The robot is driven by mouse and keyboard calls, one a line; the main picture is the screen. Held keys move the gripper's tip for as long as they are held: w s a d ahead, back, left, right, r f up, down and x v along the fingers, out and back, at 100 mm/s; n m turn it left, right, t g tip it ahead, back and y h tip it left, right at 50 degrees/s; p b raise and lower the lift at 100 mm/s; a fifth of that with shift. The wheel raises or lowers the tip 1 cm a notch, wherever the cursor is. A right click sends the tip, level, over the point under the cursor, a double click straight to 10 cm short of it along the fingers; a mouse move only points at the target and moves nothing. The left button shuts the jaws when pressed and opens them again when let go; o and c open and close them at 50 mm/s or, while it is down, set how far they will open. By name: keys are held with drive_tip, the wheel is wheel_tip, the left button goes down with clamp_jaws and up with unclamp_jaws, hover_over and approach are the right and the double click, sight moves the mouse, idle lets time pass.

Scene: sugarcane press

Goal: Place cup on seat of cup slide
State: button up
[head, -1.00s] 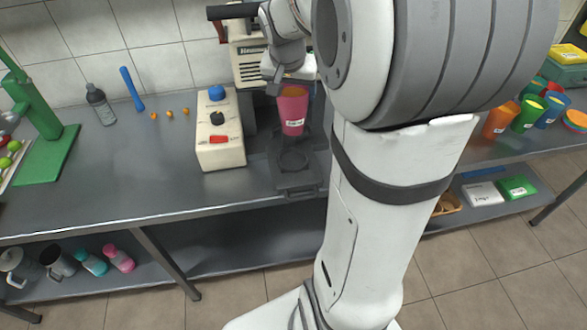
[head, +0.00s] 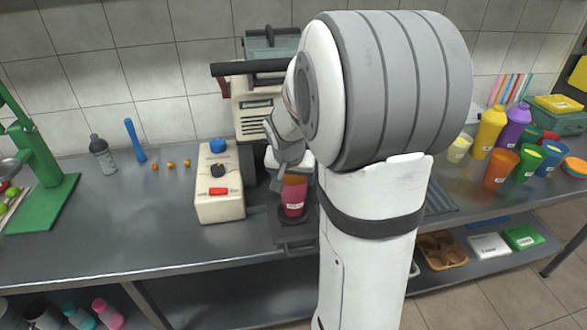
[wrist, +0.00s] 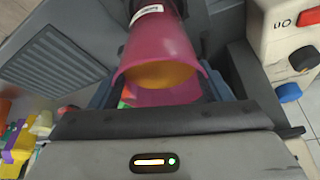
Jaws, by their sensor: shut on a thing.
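A pink cup (head: 294,196), orange inside, is upright in the head view. My gripper (head: 288,168) is shut on it and partly hides its upper part. The cup is over the dark cup slide (head: 297,243) in front of the press (head: 252,112). Its base appears at or just above the seat; I cannot tell whether they touch. In the wrist view the cup (wrist: 160,50) is between the blue-grey fingers of my gripper (wrist: 160,92), its open rim facing the camera, with orange contents or lining showing.
A control box (head: 219,185) with blue, black and red controls stands just left of the slide. A bottle (head: 102,153) and a blue stick (head: 135,140) are further left. Coloured cups (head: 501,167) stand at right. My arm hides the counter behind it.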

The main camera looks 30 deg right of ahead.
drive_tip(key=shift+f, duration=0.7)
drive_tip(key=shift+f, duration=0.2)
drive_tip(key=o, duration=1.3)
drive_tip(key=shift+r, duration=0.1)
drive_tip(key=shift+o, duration=0.2)
drive_tip(key=shift+a+r, duration=0.1)
drive_tip(key=shift+r, duration=0.4)
drive_tip(key=v, duration=1.1)
drive_tip(key=s+a+f+n+y, duration=0.1)
drive_tip(key=s+a+n, duration=0.3)
drive_tip(key=s, duration=0.4)
drive_tip(key=s+a+f+n+g+y, duration=0.1)
drive_tip(key=s+a+f+n, duration=0.2)
drive_tip(key=s+a, duration=0.4)
drive_tip(key=shift+s+a+f+n+y, duration=0.2)
drive_tip(key=shift+s+f+n+y, duration=0.1)
drive_tip(key=shift+s+n+y, duration=0.1)
